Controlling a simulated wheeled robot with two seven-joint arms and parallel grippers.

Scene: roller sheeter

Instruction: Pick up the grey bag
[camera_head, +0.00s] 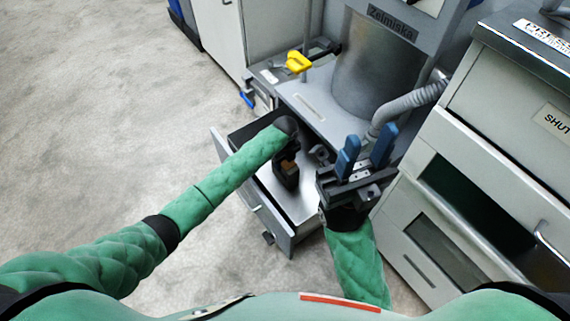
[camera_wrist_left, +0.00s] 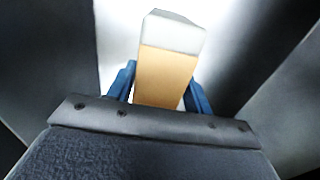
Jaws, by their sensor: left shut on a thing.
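My left gripper (camera_wrist_left: 160,82) has its blue fingers on either side of a block-like item (camera_wrist_left: 167,68), tan nearer the palm and pale grey at the far end. It is shut on this item. I cannot tell whether it is the grey bag; no other bag shows. In the head view my left gripper (camera_head: 287,172) reaches down into an open drawer (camera_head: 293,203), its fingertips mostly hidden. My right gripper (camera_head: 368,138) is open and empty, to the right of the drawer, with its blue fingers apart and pointing up.
The drawer's grey front (camera_head: 252,196) and side walls surround the left gripper. A machine with a metal cylinder (camera_head: 372,70) and grey hose (camera_head: 411,98) stands behind. A yellow handle (camera_head: 298,62) is at its left. A cabinet (camera_head: 480,150) stands close right. Floor at left is clear.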

